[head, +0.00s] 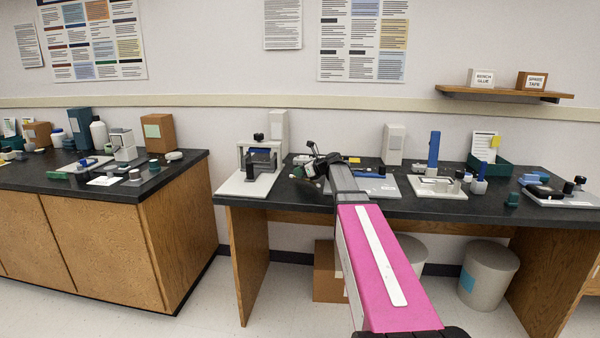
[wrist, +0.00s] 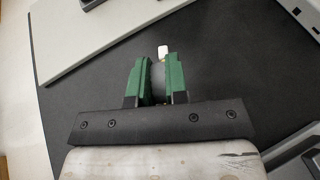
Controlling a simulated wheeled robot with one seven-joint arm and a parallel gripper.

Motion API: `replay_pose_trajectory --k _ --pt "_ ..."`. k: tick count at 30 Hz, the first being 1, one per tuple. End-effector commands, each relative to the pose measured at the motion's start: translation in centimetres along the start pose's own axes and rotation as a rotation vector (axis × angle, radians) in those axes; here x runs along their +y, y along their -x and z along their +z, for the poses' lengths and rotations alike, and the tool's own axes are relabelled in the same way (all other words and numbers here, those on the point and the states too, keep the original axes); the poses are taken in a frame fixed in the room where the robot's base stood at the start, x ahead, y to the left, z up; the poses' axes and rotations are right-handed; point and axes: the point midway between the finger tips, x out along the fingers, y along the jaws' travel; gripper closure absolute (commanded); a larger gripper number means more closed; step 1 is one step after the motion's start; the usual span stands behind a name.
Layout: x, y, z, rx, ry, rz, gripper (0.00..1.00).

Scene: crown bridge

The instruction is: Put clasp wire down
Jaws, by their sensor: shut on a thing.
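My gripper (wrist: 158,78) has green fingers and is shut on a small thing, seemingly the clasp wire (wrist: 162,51). Only its whitish tip shows clearly past the fingertips in the wrist view; the rest is hidden between the fingers. In the head view my gripper (head: 316,172) is over the dark bench top (head: 300,206), between a pale stand and a grey tray. The held thing is too small to make out there. I cannot tell whether it touches the bench. In the wrist view, bare dark surface lies around the fingertips.
A pale stand (head: 246,184) with a black clamp is left of my gripper. A grey tray (head: 385,190) is partly hidden behind my arm. A white board (head: 431,187) with a blue post stands farther right. Clear bench lies between stand and tray.

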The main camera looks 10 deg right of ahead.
Motion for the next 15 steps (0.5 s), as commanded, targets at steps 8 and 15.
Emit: replay_pose_trajectory --k 8,15 --pt "0.00 -0.17 -0.40 0.000 0.000 0.000 1.00" --pt "0.00 -0.33 -0.80 0.000 0.000 0.000 1.00"
